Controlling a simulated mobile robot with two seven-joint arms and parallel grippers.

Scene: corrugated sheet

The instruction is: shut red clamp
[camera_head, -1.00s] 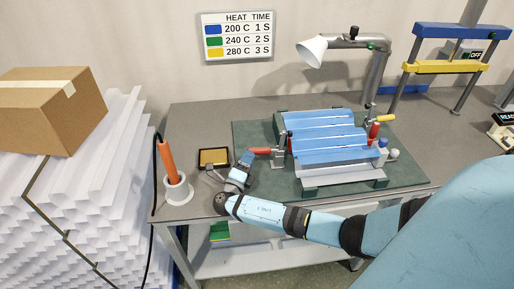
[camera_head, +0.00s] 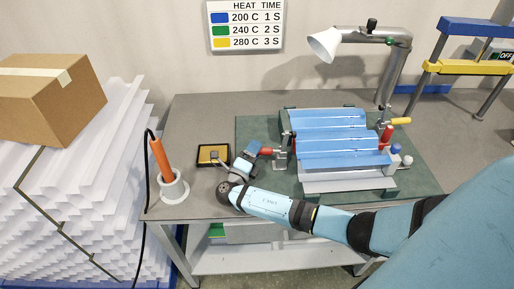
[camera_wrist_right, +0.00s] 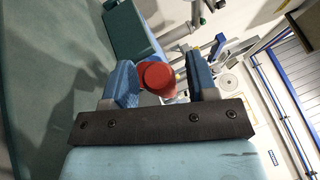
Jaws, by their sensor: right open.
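The red clamp handle (camera_head: 266,151) lies roughly level, pointing left from a metal toggle clamp (camera_head: 281,155) on the left side of the fixture with the blue corrugated sheet (camera_head: 330,128). My right gripper (camera_head: 254,149) is just left of the handle's end. In the right wrist view the round red handle end (camera_wrist_right: 157,75) shows between the two blue fingers of my open right gripper (camera_wrist_right: 162,80), nearer the left finger. Whether a finger touches it I cannot tell. A second red handle (camera_head: 386,134) stands upright at the fixture's right side. My left gripper is not in view.
A green mat (camera_head: 415,180) lies under the fixture on the grey table (camera_head: 195,115). An orange-handled tool stands in a white holder (camera_head: 174,189) at left, near a small yellow-and-black tray (camera_head: 213,155). A lamp (camera_head: 325,44) and yellow handle (camera_head: 400,121) are at right.

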